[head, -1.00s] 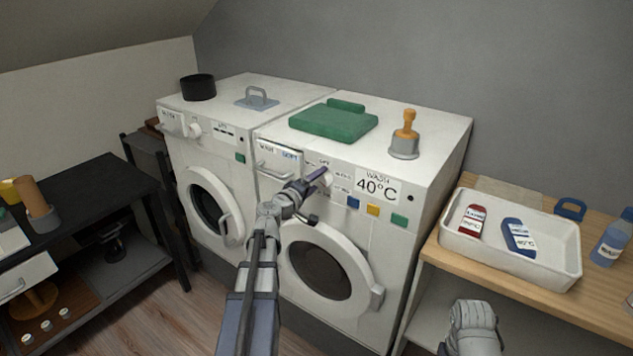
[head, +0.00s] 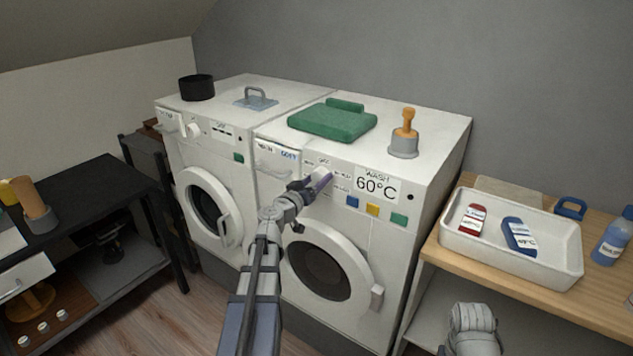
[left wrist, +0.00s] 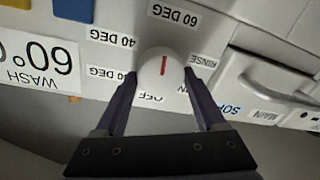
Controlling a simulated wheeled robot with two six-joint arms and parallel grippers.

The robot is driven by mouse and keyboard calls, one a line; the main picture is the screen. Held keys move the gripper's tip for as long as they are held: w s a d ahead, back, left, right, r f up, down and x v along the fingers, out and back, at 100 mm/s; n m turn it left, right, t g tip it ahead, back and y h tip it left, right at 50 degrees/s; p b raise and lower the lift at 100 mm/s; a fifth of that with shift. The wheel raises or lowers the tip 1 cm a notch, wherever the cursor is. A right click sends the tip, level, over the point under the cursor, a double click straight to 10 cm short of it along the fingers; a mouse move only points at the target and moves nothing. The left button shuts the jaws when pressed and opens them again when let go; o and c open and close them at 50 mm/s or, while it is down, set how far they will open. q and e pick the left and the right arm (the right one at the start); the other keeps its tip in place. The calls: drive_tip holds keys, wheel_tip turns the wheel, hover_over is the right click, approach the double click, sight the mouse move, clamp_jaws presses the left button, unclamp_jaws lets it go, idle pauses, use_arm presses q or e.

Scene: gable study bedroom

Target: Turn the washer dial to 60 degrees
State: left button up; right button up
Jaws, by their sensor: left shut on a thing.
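The washer dial (left wrist: 160,72) is a white round knob with a red line in the left wrist view, which shows the panel upside down. The red line lies on the side towards the 60 DEG label (left wrist: 173,13). My left gripper (left wrist: 160,78) is shut on the dial, one dark finger on each side. In the head view, my left gripper (head: 318,181) is at the right washer's panel and mostly hides the dial. The washer display (head: 376,184) reads WASH 60°C. Only a grey part of my right arm shows at the bottom right; its fingers are not visible.
Blue, yellow and green squares sit below the display. A white tray (head: 470,247) with two bottles stands on the wooden shelf at right.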

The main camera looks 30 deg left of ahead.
use_arm(q)
drive_tip(key=shift+m, duration=0.6)
drive_tip(key=shift+d, duration=0.1)
drive_tip(key=o, duration=1.3)
drive_tip(key=shift+o, duration=0.2)
drive_tip(key=s, duration=0.7)
drive_tip(key=shift+s, duration=0.4)
